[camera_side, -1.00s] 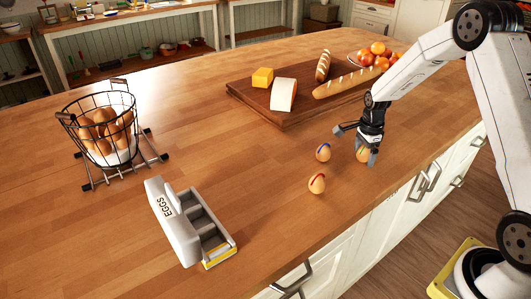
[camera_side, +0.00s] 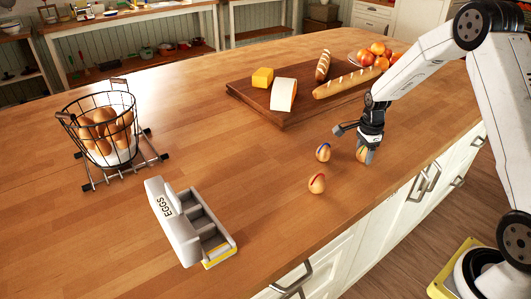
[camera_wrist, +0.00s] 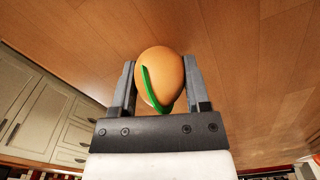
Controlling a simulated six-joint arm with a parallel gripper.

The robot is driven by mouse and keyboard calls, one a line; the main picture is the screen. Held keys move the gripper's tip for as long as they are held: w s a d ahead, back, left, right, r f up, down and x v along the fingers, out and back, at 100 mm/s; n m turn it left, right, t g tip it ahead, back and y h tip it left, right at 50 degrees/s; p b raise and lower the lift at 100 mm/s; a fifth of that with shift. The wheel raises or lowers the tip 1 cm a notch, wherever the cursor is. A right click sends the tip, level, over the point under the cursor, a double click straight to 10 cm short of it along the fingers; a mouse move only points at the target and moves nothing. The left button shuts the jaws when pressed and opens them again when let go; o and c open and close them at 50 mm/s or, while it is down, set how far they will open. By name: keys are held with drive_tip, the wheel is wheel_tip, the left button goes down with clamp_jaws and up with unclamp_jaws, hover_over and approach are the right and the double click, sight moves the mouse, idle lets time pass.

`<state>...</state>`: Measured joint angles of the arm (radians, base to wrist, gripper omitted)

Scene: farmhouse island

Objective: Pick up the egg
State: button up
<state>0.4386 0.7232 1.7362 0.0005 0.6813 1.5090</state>
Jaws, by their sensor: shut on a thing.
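My gripper (camera_wrist: 160,92) is shut on a brown egg with a green stripe (camera_wrist: 162,70); a finger sits on each side of it in the wrist view. In the side view the gripper (camera_side: 366,154) points down at the counter's right part, and the held egg (camera_side: 361,155) is partly hidden by the fingers. The egg is at or just above the wood; I cannot tell which. A blue-striped egg (camera_side: 323,153) stands just left of it. A red-striped egg (camera_side: 317,184) stands nearer the front edge.
An open grey egg carton (camera_side: 175,224) lies at front centre-left. A wire basket of brown eggs (camera_side: 64,118) stands at left. A cutting board (camera_side: 285,120) with bread and cheese lies behind the gripper. The middle counter is clear.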

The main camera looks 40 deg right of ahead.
drive_tip(key=shift+r, duration=0.1)
drive_tip(key=shift+r, duration=0.8)
drive_tip(key=s+a+r, duration=0.5)
drive_tip(key=s+r, duration=0.6)
drive_tip(key=s, duration=0.2)
drive_tip(key=shift+r, duration=0.1)
